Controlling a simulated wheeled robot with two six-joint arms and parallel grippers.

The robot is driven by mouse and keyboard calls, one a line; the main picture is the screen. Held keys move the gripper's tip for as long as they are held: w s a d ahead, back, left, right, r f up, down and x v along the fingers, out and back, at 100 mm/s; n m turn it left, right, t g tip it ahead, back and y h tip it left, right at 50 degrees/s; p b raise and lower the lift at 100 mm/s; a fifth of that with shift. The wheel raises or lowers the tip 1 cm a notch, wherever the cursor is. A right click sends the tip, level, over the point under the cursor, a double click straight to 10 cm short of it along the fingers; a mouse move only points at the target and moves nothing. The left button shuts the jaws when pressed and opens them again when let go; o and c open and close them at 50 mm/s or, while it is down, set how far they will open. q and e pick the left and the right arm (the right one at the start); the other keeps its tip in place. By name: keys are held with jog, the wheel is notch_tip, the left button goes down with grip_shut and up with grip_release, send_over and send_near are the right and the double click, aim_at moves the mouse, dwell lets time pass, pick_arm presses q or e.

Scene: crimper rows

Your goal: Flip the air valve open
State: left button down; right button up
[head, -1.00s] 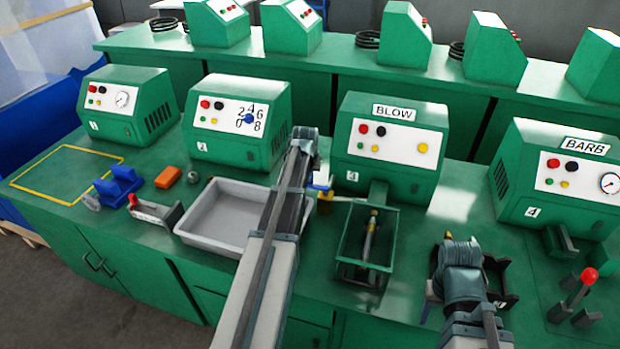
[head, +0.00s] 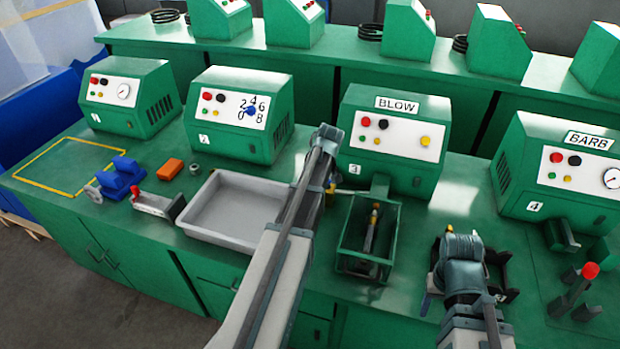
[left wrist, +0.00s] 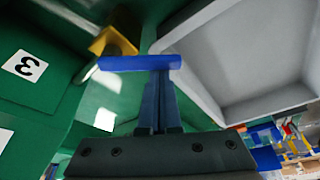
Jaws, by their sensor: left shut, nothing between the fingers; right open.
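The air valve has a yellow body (left wrist: 114,42) and a flat blue lever (left wrist: 138,63), seen in the left wrist view beside the numeral 3. In the head view only a bit of the yellow body (head: 331,188) shows beside my left arm; the lever is hidden. My left gripper (left wrist: 158,76) is shut and empty. Its fingertips are at the blue lever; I cannot tell whether they touch it. My right gripper (head: 438,285) is open, low over the bench at the right, its fingers mostly hidden by my wrist.
The BLOW machine (head: 392,145) stands behind the valve, with a green open box (head: 345,235) in front. A grey tray (head: 187,215) lies left of my left arm. A red-knobbed lever (head: 590,271) stands at right. The bench's left part holds small parts and some bare room.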

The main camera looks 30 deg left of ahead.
pick_arm(q)
jog(key=d+n+g, duration=0.1)
jog(key=n, duration=0.1)
jog(key=s+d+n, duration=0.1)
jog(key=d+n, duration=0.1)
jog(key=n, duration=0.1)
jog(key=shift+d+n+g, duration=0.2)
jog(key=shift+n+g, duration=0.1)
jog(key=shift+g, duration=0.1)
jog(key=shift+d, duration=0.1)
dwell(0.7)
jog(key=a, duration=0.2)
jog(key=s+a, duration=0.1)
jog(key=a, duration=0.1)
jog(key=p+v, duration=0.9)
jog(key=v, duration=0.1)
jog(key=shift+w+d, duration=0.1)
jog(key=shift+w, duration=0.05)
